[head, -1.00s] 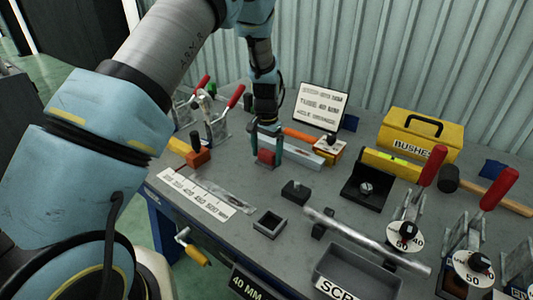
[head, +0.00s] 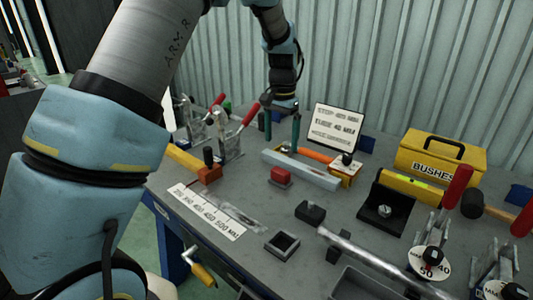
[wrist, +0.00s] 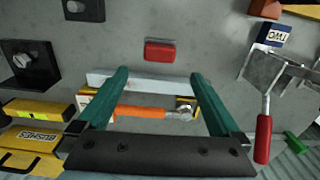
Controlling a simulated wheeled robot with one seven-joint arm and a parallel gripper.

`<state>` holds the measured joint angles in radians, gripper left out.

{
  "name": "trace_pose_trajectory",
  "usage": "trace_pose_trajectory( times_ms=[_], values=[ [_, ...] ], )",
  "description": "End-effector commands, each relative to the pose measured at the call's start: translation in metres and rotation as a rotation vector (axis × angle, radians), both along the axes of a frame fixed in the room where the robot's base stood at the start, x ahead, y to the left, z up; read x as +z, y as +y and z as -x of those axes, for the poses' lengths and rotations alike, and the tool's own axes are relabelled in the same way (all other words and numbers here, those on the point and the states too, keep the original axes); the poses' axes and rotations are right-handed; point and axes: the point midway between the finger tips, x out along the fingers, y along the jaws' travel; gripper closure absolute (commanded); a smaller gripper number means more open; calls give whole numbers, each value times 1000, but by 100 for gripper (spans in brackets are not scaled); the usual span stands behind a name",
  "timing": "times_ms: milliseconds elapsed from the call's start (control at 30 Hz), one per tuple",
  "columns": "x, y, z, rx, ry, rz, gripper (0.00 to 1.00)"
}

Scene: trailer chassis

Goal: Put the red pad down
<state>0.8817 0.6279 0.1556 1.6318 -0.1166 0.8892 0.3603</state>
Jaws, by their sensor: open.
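The red pad (head: 281,175) lies on the grey workbench top, in front of a long pale metal bar. In the wrist view the red pad (wrist: 159,51) sits beyond the fingertips, with bare bench around it. My gripper (head: 282,130) is open and empty, raised above the bench behind the pad. In the wrist view its two green fingers (wrist: 158,75) stand wide apart, with the bar and an orange-handled tool seen between and below them. The pad is apart from both fingers.
The metal bar (head: 302,168) and orange-handled tool (head: 308,153) lie behind the pad. Red-handled clamps (head: 233,135) stand at left. A sign (head: 337,130) and yellow bushes box (head: 440,158) stand at the back. A square tray (head: 282,244) is in front.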

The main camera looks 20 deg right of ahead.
Motion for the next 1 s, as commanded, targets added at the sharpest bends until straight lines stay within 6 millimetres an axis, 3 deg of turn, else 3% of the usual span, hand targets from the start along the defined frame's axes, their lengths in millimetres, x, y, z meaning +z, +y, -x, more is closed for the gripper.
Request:
trace_pose_trajectory(
  times_ms=[167, 267, 367, 467, 600, 700, 833, 1000],
  values=[
    [3, 1, 0, 1, 0, 0, 0],
    [5, 15, -5, 33, -2, 4, 0],
    [11, 58, -12, 131, -8, 15, 0],
    [18, 128, -14, 292, -20, 34, 0],
    [23, 232, 10, 542, -50, 58, 0],
    [22, 289, 40, 696, -75, 71, 0],
    [18, 337, 78, 844, -100, 78, 0],
    [14, 362, 105, 934, -117, 82, 0]
  ],
)
